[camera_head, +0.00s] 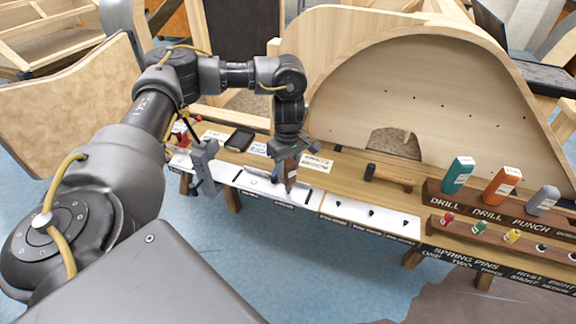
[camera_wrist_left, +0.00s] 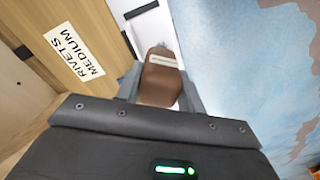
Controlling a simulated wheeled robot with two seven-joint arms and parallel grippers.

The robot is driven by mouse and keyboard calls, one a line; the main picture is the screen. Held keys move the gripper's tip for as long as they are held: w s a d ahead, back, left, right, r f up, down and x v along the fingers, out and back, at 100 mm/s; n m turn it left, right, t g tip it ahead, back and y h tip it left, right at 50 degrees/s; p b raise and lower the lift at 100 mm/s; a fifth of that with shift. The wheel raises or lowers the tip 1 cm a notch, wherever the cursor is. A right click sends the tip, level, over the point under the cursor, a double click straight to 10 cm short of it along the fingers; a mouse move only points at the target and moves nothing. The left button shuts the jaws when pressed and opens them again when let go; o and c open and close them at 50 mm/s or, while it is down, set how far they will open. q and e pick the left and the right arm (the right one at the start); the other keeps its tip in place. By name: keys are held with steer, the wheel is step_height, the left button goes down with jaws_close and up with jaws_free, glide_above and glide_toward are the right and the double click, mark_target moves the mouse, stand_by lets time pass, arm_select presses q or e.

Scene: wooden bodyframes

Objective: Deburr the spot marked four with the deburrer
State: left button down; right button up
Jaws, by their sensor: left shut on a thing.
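My left gripper (camera_head: 290,160) is shut on a brown tool (camera_head: 291,174) with a pale label. It holds the tool pointing down over the white strip at the bench's front. In the left wrist view the brown tool (camera_wrist_left: 160,82) sits between the fingers; its label is too small to read, so I cannot confirm that it is the deburrer. The curved wooden frame (camera_head: 410,95) stands behind the bench with several small dark holes. No mark reading four is legible. My right gripper is not in view.
The bench (camera_head: 345,165) carries a black tray (camera_head: 239,139), a wooden-handled tool (camera_head: 390,178), and a grey upright device (camera_head: 205,168) at left. A rack (camera_head: 500,205) at right holds teal, orange and grey drill and punch tools. A "RIVETS MEDIUM" label (camera_wrist_left: 74,52) lies near the gripper.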

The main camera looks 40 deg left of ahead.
arm_select(q)
steer(key=shift+f, duration=0.1)
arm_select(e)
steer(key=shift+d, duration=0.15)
arm_select(q)
steer(key=n+p, duration=0.2)
steer(key=n, duration=0.1)
steer(key=shift+r+n, duration=0.2)
steer(key=shift+n, duration=0.1)
steer(key=n, duration=0.1)
steer(key=n+p, duration=0.1)
steer(key=shift+f+n, duration=0.2)
steer(key=shift+n, duration=0.1)
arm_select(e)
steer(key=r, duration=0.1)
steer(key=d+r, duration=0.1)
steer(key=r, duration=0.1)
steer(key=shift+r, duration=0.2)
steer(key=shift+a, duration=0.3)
